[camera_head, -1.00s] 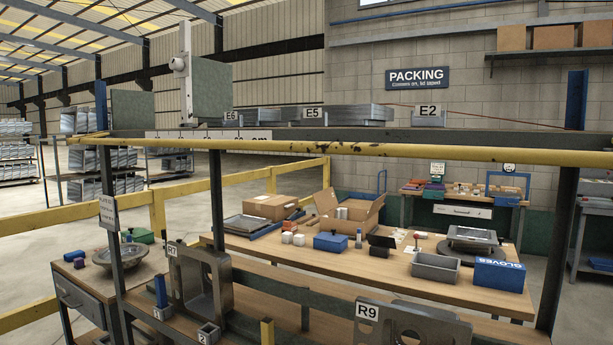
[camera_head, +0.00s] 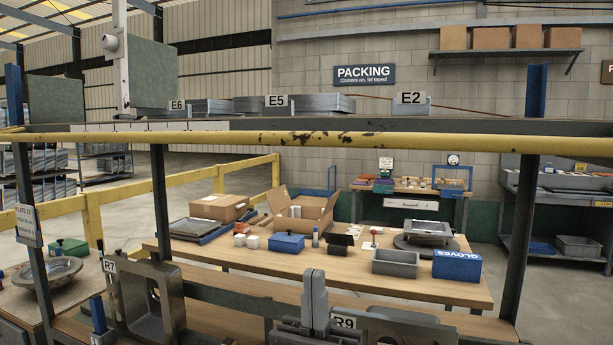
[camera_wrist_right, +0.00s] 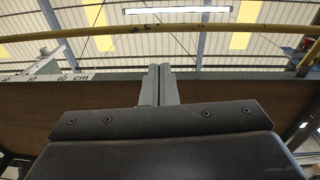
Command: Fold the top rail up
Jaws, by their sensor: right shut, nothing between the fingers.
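The top rail (camera_head: 330,141) is a yellow bar with worn dark patches, running across the whole head view along the front of the upper shelf (camera_head: 240,125). It lies level there. In the right wrist view a yellow bar (camera_wrist_right: 180,28) crosses near the top, beyond my fingertips and apart from them. My right gripper (camera_head: 315,278) stands upright at the bottom middle of the head view, below the rail in the picture and not touching it. Its fingers (camera_wrist_right: 160,70) are together with nothing between them. My left gripper is not in view.
Grey trays with E labels (camera_head: 320,104) sit on the upper shelf. Dark posts (camera_head: 165,200) hold it at the sides. A packing table (camera_head: 340,262) with boxes is behind. Space between the posts under the rail is open.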

